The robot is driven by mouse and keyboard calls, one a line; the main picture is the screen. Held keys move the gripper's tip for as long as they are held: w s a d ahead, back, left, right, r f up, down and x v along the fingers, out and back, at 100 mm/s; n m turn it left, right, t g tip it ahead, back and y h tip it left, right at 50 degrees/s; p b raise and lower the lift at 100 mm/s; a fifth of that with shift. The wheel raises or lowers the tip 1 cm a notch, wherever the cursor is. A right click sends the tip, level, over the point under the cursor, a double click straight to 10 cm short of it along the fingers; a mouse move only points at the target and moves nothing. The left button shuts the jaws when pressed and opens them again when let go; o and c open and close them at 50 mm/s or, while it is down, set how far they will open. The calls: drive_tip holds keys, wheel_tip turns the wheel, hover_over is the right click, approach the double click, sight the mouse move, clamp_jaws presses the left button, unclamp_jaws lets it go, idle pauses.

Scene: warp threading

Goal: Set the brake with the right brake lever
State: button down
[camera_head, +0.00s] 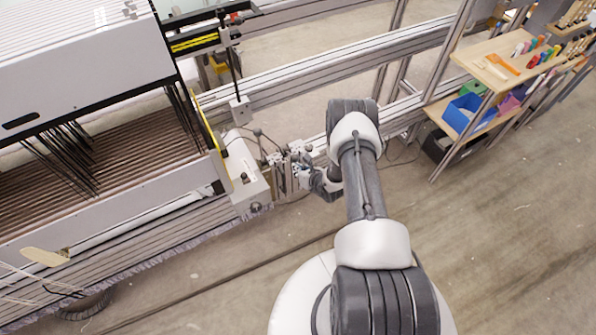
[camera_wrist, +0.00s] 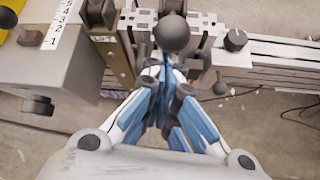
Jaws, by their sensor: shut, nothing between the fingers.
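In the wrist view my gripper (camera_wrist: 163,72) points away from the camera with its blue-padded fingers shut and empty. A round black knob (camera_wrist: 172,33) lies right at the fingertips; I cannot tell whether they touch. I cannot tell for sure which belongs to the right brake lever. In the head view my gripper (camera_head: 297,166) is beside the loom's right end, where a small black lever knob (camera_head: 257,132) stands.
The grey end housing (camera_head: 243,172) and the yellow-edged loom frame are close left of my gripper. Metal rails (camera_head: 330,70) run behind it. A shelf with a blue bin (camera_head: 466,112) stands at the upper right.

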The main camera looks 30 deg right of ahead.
drive_tip(key=shift+r, duration=0.1)
drive_tip(key=shift+w+r+g, duration=0.1)
drive_tip(key=shift+r+g, duration=0.2)
drive_tip(key=shift+g, duration=0.3)
